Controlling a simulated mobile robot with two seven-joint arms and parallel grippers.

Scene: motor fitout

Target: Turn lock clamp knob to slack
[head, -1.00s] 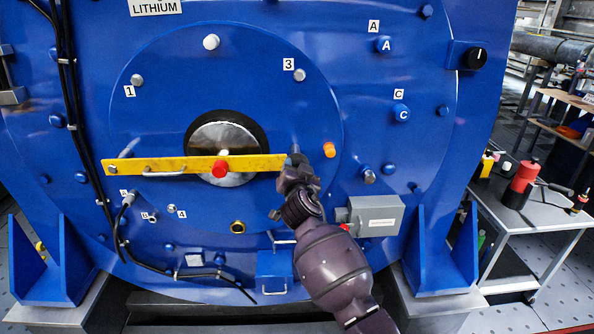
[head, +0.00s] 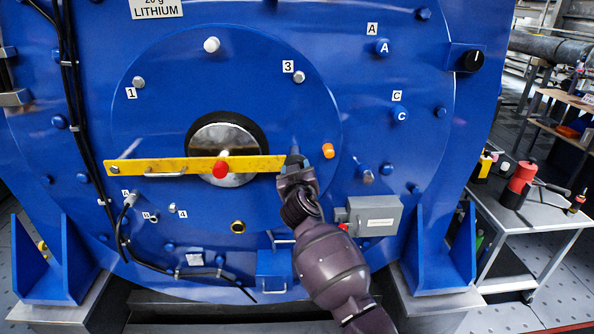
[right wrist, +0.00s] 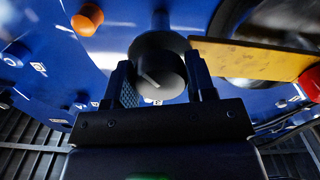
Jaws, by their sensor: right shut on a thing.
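The lock clamp knob (right wrist: 158,72) is a dark round knob with a white line on its face, in the right wrist view. It sits by the right end of the yellow bar (head: 245,164) that crosses the round hub. My right gripper (head: 295,166) is at that bar end in the head view and mostly hides the knob there. In the right wrist view the two fingers of my right gripper (right wrist: 163,85) stand on either side of the knob, shut on it. The white line slants. My left gripper is not in view.
An orange knob (head: 328,151) is just right of my gripper. A red knob (head: 221,169) is at the bar's middle. A grey box (head: 373,215) is at the lower right on the blue housing. Another black knob (head: 472,59) is at the upper right.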

